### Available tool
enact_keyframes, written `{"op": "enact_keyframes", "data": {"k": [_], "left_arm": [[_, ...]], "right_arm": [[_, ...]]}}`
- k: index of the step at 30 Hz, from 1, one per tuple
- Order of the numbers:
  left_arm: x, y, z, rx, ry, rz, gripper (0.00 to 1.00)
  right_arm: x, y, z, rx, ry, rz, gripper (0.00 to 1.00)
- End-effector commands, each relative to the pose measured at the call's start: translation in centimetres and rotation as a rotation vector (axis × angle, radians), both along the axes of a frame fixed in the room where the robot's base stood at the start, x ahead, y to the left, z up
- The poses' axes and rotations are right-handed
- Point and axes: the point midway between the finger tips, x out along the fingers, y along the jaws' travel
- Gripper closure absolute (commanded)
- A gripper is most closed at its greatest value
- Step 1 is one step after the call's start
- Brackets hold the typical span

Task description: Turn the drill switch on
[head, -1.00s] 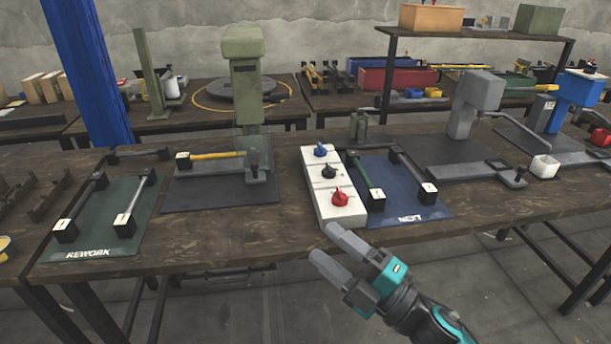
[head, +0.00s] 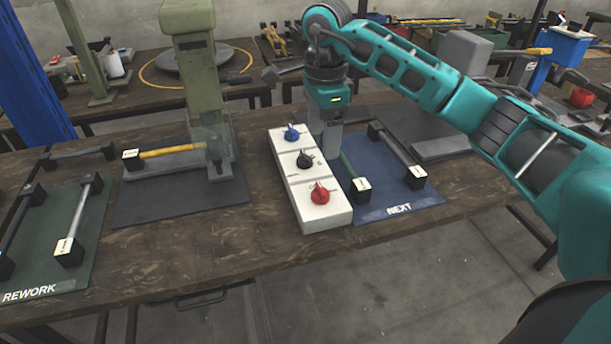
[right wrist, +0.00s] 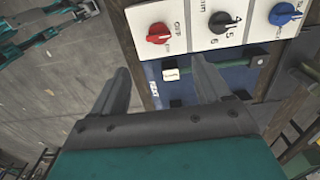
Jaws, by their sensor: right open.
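A white switch box (head: 312,195) stands on the table with three knobs in a row. The red knob (head: 319,192) is at the near end, the black knob (head: 304,159) in the middle and the blue knob (head: 292,133) at the far end. In the right wrist view the red knob (right wrist: 158,33) has a small label that seems to read OFF; which knob is the drill's I cannot tell. My right gripper (head: 327,148) points down just right of the box, by the black and blue knobs, open and empty. My left gripper is out of view.
Right of the box lies a blue NEXT mat (head: 375,212) with handled bars on it. Left stands a green press (head: 197,80) on a dark mat with a yellow-handled bar (head: 178,151). A green REWORK mat (head: 75,275) lies farther left. The table front before the box is clear.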

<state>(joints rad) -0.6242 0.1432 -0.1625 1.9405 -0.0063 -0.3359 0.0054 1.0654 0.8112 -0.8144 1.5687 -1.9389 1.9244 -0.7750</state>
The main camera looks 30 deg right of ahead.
Motion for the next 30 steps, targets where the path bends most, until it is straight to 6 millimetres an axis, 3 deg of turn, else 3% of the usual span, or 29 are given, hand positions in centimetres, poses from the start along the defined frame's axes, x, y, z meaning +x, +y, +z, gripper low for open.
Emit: {"op": "enact_keyframes", "data": {"k": [18, 24, 30], "left_arm": [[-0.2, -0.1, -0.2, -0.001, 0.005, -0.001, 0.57], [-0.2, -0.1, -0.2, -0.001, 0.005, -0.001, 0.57], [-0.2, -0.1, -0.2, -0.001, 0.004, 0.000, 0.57]], "right_arm": [[-0.1, 0.2, -10.9, 0.005, 0.004, 0.000, 0.23], [-0.1, 0.1, -12.5, 0.004, 0.001, 0.000, 0.23], [0.0, 0.1, -12.7, 0.004, 0.000, 0.001, 0.23]]}}
